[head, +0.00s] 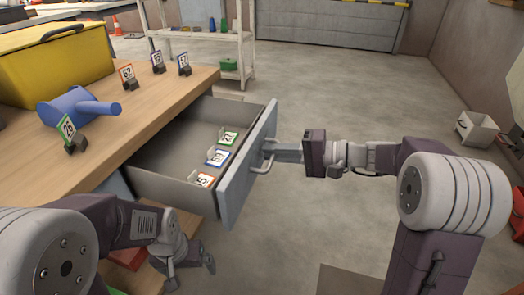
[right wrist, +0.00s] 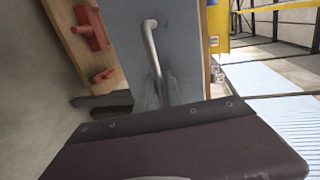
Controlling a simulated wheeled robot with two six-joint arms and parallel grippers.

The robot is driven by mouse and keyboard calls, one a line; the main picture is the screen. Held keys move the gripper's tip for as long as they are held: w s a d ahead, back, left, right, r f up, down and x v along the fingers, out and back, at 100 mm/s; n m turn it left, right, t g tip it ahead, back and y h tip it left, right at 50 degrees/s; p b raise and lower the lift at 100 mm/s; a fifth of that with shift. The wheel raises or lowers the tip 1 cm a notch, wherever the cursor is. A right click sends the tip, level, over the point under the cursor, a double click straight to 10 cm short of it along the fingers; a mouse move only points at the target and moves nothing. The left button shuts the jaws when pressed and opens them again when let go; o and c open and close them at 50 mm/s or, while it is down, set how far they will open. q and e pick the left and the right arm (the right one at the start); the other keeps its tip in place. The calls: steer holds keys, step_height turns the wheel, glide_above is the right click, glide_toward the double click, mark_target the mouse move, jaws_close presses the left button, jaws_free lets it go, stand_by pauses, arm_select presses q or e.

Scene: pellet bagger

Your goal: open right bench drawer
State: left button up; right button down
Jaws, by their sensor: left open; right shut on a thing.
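The bench drawer (head: 165,186) stands pulled out from the wooden bench (head: 175,95) in the head view. Its grey-blue front (head: 240,180) carries a bar handle (head: 266,157), which also shows in the right wrist view (right wrist: 152,45). Several numbered cards (head: 216,157) lie inside the drawer. My right gripper (head: 275,153) is shut on the handle, at the drawer's outer side; its fingertips are partly hidden. My left gripper (head: 192,262) is open and empty, low in front of the bench, below the drawer.
On the bench top are a yellow box (head: 55,68), a blue scoop (head: 78,105) and several numbered cards in dark stands (head: 128,77). A white shelf rack (head: 200,45) stands behind. The floor to the right is mostly clear, with a pale bin (head: 477,129) farther off.

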steer(key=shift+s+d, duration=0.1)
steer(key=shift+d, duration=0.1)
steer(key=c, duration=1.5)
jaws_free()
steer(key=p+v, duration=0.4)
steer(key=v, duration=0.5)
steer(key=shift+p, duration=0.3)
